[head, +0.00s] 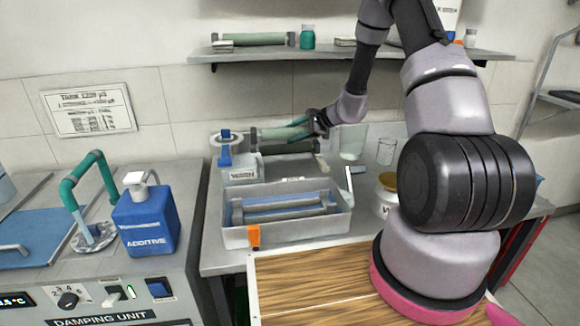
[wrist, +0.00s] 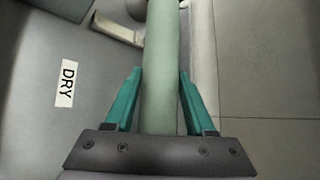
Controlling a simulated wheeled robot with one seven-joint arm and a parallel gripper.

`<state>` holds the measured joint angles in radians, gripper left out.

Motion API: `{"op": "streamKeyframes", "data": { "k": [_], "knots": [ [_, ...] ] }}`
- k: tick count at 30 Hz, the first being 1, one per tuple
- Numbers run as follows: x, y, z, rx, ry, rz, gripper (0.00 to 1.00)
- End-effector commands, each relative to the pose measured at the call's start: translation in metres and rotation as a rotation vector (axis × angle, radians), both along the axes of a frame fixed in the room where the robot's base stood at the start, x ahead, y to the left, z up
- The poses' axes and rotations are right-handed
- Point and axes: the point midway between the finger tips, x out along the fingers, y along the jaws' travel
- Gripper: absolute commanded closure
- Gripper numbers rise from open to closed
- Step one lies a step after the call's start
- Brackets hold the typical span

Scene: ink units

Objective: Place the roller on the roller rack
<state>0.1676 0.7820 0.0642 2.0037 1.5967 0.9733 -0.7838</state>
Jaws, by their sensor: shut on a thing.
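The roller (head: 277,134), grey-green with dark ends, lies about level near the back wall, behind the grey tray. My gripper (head: 300,128) is shut on it, with teal fingers on either side. In the wrist view the roller (wrist: 161,70) runs lengthwise between the fingertips of my gripper (wrist: 160,78). A grey surface with a DRY label (wrist: 66,84) shows beside it. I cannot tell whether the roller touches what is beneath it. No roller rack can be picked out for certain; my gripper and the roller hide part of that area.
A grey tray (head: 330,226) with long bars inside stands in front. A wall shelf (head: 270,53) with another roller (head: 250,39) hangs above. A blue additive bottle (head: 146,225) stands left.

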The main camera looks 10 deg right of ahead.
Motion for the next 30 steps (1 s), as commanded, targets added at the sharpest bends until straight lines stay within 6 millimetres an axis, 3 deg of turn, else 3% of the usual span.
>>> {"op": "streamKeyframes", "data": {
  "k": [9,16,22,30],
  "knots": [
    [0.0,0.002,-0.053,0.004,0.001,0.011,1.0],
    [0.0,0.001,-0.071,0.003,0.001,0.009,1.0],
    [0.0,0.001,-0.101,0.003,0.001,0.009,1.0],
    [0.0,0.001,-0.104,0.002,-0.002,0.01,1.0]
  ]
}}
